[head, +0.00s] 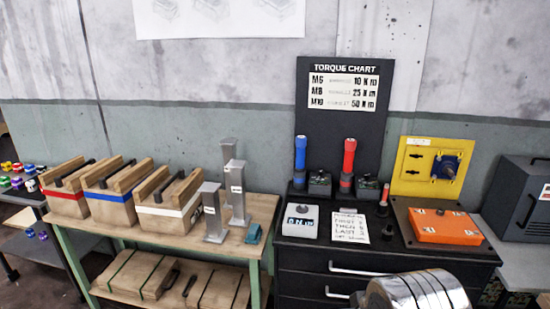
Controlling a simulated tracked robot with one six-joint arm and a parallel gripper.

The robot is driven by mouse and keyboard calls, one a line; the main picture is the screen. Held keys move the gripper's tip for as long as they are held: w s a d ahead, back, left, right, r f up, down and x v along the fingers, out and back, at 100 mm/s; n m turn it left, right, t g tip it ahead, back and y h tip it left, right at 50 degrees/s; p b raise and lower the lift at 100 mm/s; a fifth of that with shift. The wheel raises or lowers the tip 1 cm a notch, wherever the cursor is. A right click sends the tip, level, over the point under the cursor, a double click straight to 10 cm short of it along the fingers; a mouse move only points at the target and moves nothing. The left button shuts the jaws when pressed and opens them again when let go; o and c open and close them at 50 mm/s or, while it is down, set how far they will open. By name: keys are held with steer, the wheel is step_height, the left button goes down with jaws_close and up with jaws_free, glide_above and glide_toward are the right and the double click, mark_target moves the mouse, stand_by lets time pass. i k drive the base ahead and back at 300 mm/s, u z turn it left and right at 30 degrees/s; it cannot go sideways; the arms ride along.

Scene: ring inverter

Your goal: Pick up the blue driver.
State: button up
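The blue driver (300,154) stands upright on the black cabinet, against the dark torque chart board. Its lower end is dark, and I cannot tell what holds it up. A red driver (349,157) stands upright to its right, apart from it. A small dark block (320,183) sits between the two. My gripper is not in view, and nothing touches the blue driver. A shiny ribbed metal cylinder at the bottom edge looks like part of my arm.
In front of the drivers are a grey box with a display (300,221) and a white card (349,227). An orange case (445,227) lies right, before a yellow panel (428,167). A wooden bench (150,238) with wooden boxes and metal posts stands left.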

mark_target(301, 141)
steer(key=u, duration=0.6)
steer(key=i, duration=1.5)
steer(key=u, duration=0.05)
